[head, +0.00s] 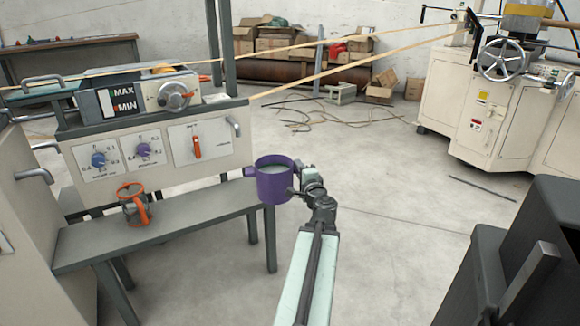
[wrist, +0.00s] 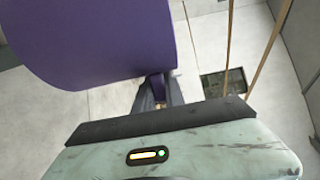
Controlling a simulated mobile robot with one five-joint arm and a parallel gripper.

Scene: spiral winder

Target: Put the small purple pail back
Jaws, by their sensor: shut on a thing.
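The small purple pail (head: 274,186) is in the air at the right end of the grey bench, upright or nearly so in the head view. Its open top shows a pale inside or filling; I cannot tell which. A short purple lug sticks out on its left. My gripper (head: 298,192) is at the pail's right side, shut on it. In the wrist view the pail (wrist: 90,40) fills the upper left, and my gripper (wrist: 158,92) is closed on a narrow purple part at its side. The fingertips are partly hidden by the wrist housing.
The grey bench (head: 110,241) stands below a control panel (head: 165,152) with knobs. An orange and grey container (head: 134,204) stands on the bench; the bench top right of it is clear. A dark machine (head: 545,250) is at the right. Tan strands (head: 330,66) cross behind.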

